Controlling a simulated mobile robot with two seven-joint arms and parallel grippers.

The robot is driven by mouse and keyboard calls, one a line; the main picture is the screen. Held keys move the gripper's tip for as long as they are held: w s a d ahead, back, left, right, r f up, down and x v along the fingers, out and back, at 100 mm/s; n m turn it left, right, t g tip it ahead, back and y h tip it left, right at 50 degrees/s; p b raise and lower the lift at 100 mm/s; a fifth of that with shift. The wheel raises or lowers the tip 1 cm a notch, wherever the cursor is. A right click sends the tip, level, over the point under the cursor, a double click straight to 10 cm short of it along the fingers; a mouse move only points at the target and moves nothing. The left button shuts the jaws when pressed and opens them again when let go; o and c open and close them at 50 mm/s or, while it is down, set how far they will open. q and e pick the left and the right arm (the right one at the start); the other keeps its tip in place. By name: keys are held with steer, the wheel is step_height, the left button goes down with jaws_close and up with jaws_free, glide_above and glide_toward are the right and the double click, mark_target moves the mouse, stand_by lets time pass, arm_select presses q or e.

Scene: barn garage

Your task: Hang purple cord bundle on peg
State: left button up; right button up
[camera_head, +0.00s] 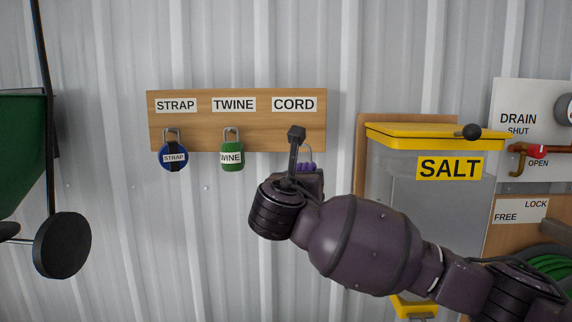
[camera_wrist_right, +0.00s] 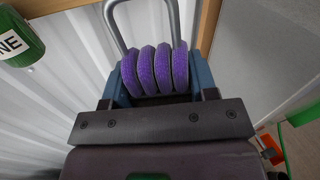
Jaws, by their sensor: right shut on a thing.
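The purple cord bundle (camera_wrist_right: 155,68) is several purple coils under a grey metal loop (camera_wrist_right: 111,15). In the right wrist view my right gripper (camera_wrist_right: 161,82) is shut on it, with blue fingers on both sides. In the head view a bit of the purple cord (camera_head: 308,167) and its loop (camera_head: 306,149) show at the lower right of the wooden board (camera_head: 205,134), below the CORD label (camera_head: 294,104). The peg under that label is hidden behind my arm, so I cannot tell whether the loop is on it. My left gripper is not in view.
A blue strap bundle (camera_head: 164,156) and green twine bundle (camera_head: 232,157) hang left of the cord on the same board. A yellow-lidded SALT bin (camera_head: 420,190) stands to the right, near a DRAIN panel (camera_head: 520,95). A green container (camera_head: 22,150) is at far left.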

steer(key=w+d+r+n+y, duration=0.1)
steer(key=w+y, duration=0.1)
arm_select(q)
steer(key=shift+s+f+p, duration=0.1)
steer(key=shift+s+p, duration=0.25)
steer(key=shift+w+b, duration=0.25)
steer(key=shift+b, duration=0.3)
arm_select(e)
steer(key=n+y, duration=0.3)
glide_toward(299, 151)
steer(key=shift+w, duration=0.6)
arm_select(q)
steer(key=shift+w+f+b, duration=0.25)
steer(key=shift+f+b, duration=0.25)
steer(key=shift+b, duration=0.3)
arm_select(e)
steer(key=shift+t, duration=0.3)
steer(key=shift+w+r, duration=0.1)
steer(key=shift+w, duration=2.3)
arm_select(q)
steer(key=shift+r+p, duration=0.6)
steer(key=shift+p, duration=0.05)
arm_select(e)
steer(key=shift+w+f, duration=0.3)
steer(key=shift+w, duration=0.25)
steer(key=shift+f, duration=0.1)
